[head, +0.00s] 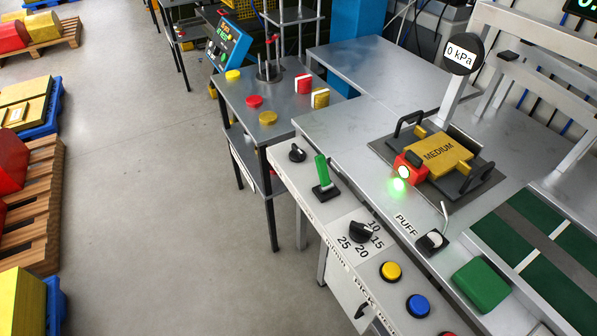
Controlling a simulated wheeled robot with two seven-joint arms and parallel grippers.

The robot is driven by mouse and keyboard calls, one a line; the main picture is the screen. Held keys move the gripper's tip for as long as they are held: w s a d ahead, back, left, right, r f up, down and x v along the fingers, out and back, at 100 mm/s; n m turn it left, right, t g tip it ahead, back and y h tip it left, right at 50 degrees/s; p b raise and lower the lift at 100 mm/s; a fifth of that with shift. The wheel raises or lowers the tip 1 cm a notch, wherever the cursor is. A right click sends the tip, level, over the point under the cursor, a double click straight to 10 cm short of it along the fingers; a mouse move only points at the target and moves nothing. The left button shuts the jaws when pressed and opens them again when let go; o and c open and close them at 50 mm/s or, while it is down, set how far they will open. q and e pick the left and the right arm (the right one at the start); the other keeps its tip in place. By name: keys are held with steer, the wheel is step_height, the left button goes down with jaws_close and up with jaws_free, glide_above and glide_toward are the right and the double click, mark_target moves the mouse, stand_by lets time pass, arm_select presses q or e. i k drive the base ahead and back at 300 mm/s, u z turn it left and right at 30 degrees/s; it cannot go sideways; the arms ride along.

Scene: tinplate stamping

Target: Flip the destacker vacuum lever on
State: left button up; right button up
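A green-handled lever (322,170) stands on a black base on the sloped front panel (345,211) of the grey machine table. Its handle is tilted slightly toward the upper left of the picture. The lettering along the panel's edge is too small and cut off to read fully, so I cannot confirm the lever's label. A round black gauge (463,54) on a post reads "0 kPa". Neither of my grippers shows in the head view, and nothing touches the lever.
A black knob (297,153) is beside the lever; a numbered dial (362,231), yellow button (391,271) and blue button (418,305) are nearer. A yellow "MEDIUM" block (439,155) sits behind. Open floor (170,200) lies left.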

mark_target(326, 185)
steer(key=u, duration=0.55)
steer(key=k, duration=1.3)
steer(key=u, duration=1.1)
steer(key=i, duration=1.25)
steer(key=z, duration=0.8)
steer(key=i, duration=0.5)
steer(key=z, duration=0.45)
